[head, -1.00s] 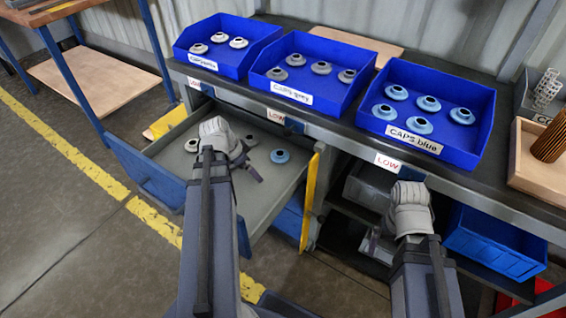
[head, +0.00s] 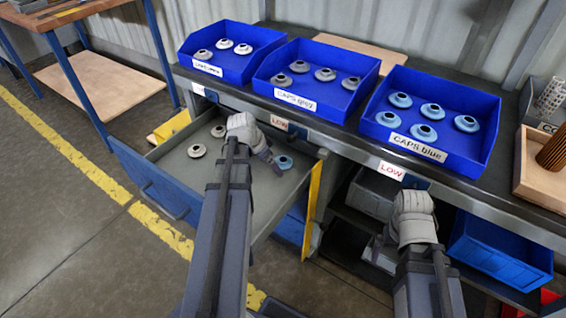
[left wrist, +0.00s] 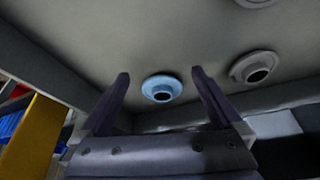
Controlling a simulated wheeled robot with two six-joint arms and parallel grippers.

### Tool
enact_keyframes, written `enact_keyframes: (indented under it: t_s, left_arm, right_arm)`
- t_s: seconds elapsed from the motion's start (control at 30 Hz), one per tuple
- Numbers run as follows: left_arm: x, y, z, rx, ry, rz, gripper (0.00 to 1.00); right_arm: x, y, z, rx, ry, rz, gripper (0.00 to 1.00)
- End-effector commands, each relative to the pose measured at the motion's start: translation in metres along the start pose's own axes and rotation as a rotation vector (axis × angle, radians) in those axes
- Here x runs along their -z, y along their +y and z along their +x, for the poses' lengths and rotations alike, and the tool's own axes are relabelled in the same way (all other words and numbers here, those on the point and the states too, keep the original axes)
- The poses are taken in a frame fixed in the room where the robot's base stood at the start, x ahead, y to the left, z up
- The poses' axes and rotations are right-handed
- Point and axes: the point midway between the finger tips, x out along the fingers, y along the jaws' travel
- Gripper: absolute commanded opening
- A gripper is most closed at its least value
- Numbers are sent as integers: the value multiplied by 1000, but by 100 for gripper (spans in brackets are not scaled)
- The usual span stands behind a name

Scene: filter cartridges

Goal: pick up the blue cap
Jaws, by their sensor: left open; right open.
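A blue cap (head: 284,162) lies flat in the open drawer (head: 176,168), near its right side. My left gripper (head: 268,163) is over the drawer, just left of that cap in the head view. In the left wrist view the blue cap (left wrist: 161,88) shows between the open fingers of my left gripper (left wrist: 160,78), on the drawer floor beyond the tips. Nothing is held there. My right gripper (head: 414,213) is in front of the bench at the right, its fingers mostly hidden by its wrist.
A pale cap (head: 197,150) and a grey cap (head: 218,131) lie further left in the drawer. The blue bin labelled CAPS blue (head: 475,150) holds several blue caps on the bench. A grey-cap bin (head: 345,97) and another bin (head: 262,62) stand beside it. A yellow panel (head: 312,208) edges the drawer's right.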

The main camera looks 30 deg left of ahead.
Motion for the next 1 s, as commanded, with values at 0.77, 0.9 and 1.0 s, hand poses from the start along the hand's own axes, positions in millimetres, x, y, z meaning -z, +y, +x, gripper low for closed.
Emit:
enact_keyframes:
  t_s: [0.77, 0.9, 1.0]
  left_arm:
    - [41, 0, 29, 0, 0, 0, 96]
    - [41, 0, 29, 0, 0, 0, 80]
    - [41, 0, 29, 0, 0, 0, 68]
  right_arm:
    - [1, -1, 11, -2, 0, -1, 100]
    - [1, -1, 11, -2, 0, -1, 100]
    - [1, -1, 11, -2, 0, -1, 100]
